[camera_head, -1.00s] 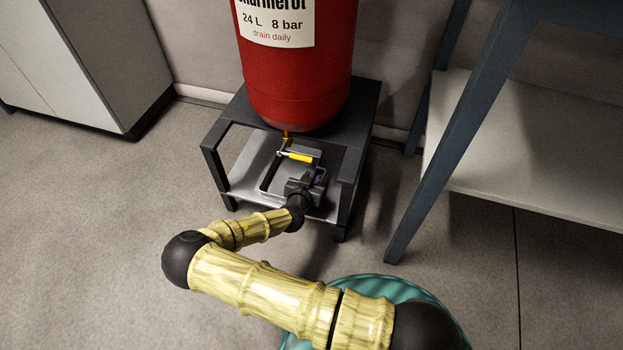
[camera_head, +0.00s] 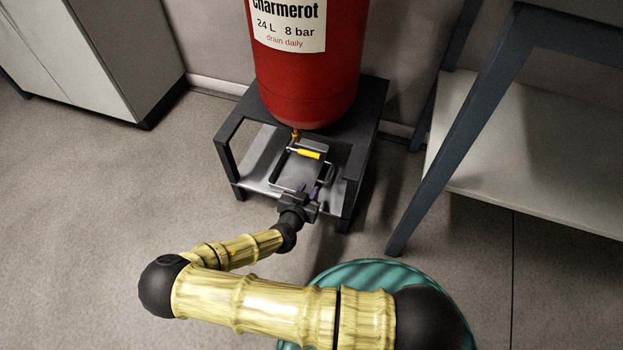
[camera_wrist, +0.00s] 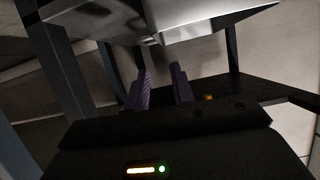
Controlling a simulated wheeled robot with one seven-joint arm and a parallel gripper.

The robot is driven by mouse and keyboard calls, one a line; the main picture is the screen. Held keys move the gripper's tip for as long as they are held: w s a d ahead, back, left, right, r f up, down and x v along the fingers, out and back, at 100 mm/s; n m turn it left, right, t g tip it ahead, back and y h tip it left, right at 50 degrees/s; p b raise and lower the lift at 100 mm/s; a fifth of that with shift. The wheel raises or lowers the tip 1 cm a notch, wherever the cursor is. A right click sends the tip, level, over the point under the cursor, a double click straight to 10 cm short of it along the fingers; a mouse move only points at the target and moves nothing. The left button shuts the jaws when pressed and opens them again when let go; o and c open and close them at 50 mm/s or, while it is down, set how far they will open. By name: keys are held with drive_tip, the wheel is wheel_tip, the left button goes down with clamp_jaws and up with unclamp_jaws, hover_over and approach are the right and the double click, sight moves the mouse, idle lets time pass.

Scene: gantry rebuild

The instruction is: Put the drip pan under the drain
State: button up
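The grey drip pan (camera_head: 291,174) lies on the pale shelf (camera_head: 256,160) inside the dark stand, below the red tank (camera_head: 305,85). The brass drain (camera_head: 295,135) and its yellow-handled valve (camera_head: 310,154) hang over the pan's far part in the head view. My gripper (camera_head: 309,190) is at the pan's near side, at the stand's front opening. In the wrist view, its two purple fingers (camera_wrist: 161,75) are apart with nothing between them. Bright metal fills the top of that view; I cannot tell pan from shelf there.
The stand's dark frame (camera_head: 228,160) has legs and a top around the opening. A workbench with a blue-grey leg (camera_head: 425,180) stands to the right, and a pale cabinet (camera_head: 95,60) to the left.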

drive_tip(key=shift+s+r, duration=0.1)
drive_tip(key=shift+s, duration=0.25)
drive_tip(key=shift+a, duration=0.1)
idle(0.3)
drive_tip(key=s+d+r+n+g+y, duration=0.1)
drive_tip(key=s+d+r+g, duration=0.2)
drive_tip(key=r, duration=0.6)
drive_tip(key=s+d+r+n+g+y, duration=0.2)
drive_tip(key=s+d+r, duration=0.3)
drive_tip(key=d+r, duration=0.3)
drive_tip(key=s+d+r+n+g+y, duration=0.1)
drive_tip(key=s+d+r+g, duration=0.3)
drive_tip(key=r, duration=0.7)
drive_tip(key=shift+s+d+g+y, duration=0.3)
drive_tip(key=shift+s+d+g, duration=0.05)
drive_tip(key=shift+d+g, duration=0.3)
